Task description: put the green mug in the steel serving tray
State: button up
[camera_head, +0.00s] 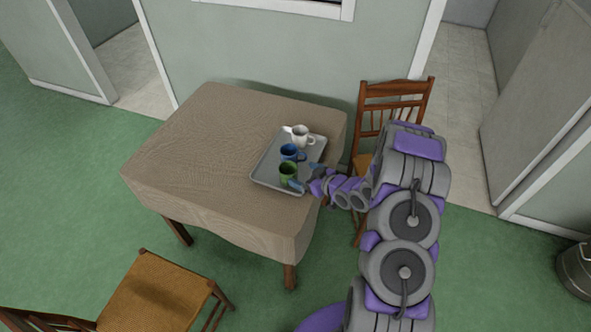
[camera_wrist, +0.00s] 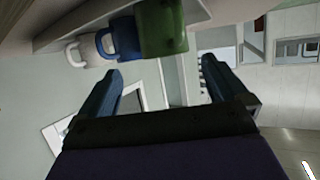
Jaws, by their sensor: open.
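The green mug (camera_head: 288,174) stands upright in the front part of the grey steel serving tray (camera_head: 264,161) on the table. The wrist view looks upside down and shows the green mug (camera_wrist: 162,28) at the top, with the tray's edge (camera_wrist: 68,32) beside it. My gripper (camera_head: 299,185) is at the tray's front right, close beside the green mug. In the wrist view my gripper (camera_wrist: 160,76) has its two fingers spread with nothing between them. The green mug lies outside the fingers, beyond their tips.
A blue mug (camera_head: 290,153) stands in the tray just behind the green one, and a white mug (camera_head: 302,136) stands at the back. The cloth-covered table (camera_head: 200,145) is clear to the left. Wooden chairs stand behind right (camera_head: 393,91) and front left (camera_head: 155,292).

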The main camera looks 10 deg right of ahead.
jog(key=s+d+r+g+h, duration=0.35)
jog(key=d+r+h, duration=0.25)
jog(key=r, duration=0.3)
jog(key=s+r+m+g+h, duration=0.3)
jog(key=s+r, duration=0.7)
jog(key=s, duration=0.1)
jog(key=s+a+r+m+g, duration=0.1)
jog(key=s+a+r+g, duration=0.1)
jog(key=s, duration=0.8)
jog(key=s+a+r+m+g+y, duration=0.1)
jog(key=s+a+r, duration=0.4)
jog(key=s, duration=0.5)
jog(key=s+a+r+m+g+y, duration=0.1)
jog(key=s+a+r+g, duration=0.3)
jog(key=s, duration=0.6)
jog(key=shift+s+a+p, duration=0.2)
jog(key=shift+a+p, duration=0.15)
jog(key=shift+a, duration=0.8)
